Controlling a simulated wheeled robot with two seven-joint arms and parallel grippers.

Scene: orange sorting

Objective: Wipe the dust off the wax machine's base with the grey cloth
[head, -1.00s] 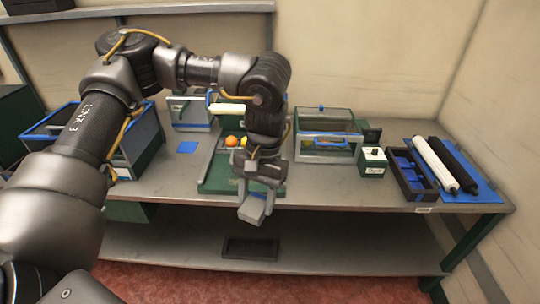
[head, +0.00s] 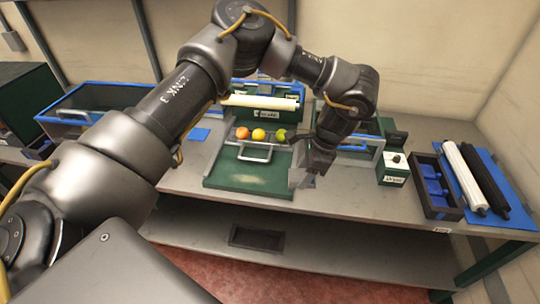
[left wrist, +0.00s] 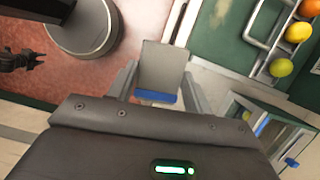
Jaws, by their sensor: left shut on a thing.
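The wax machine's green base (head: 222,182) stands on the bench, with a pale dusty patch (head: 250,180) near its front. A metal handle and a row of fruit, orange, yellow and green, are behind the patch. My left gripper (head: 318,168) is at the base's right front corner, shut on the grey cloth (head: 300,178). In the left wrist view the cloth (left wrist: 162,68) is a flat grey piece with a blue edge between the fingers. The green base (left wrist: 225,40) lies beside it there. I cannot tell whether the cloth touches the base. My right gripper is out of view.
A white roller (head: 260,102) is above the fruit. A glass-sided box (head: 360,145) and a small green control box (head: 393,170) stand to the right. A black tray (head: 434,190) and two rollers on a blue mat are farther right. A blue square (head: 199,134) lies left.

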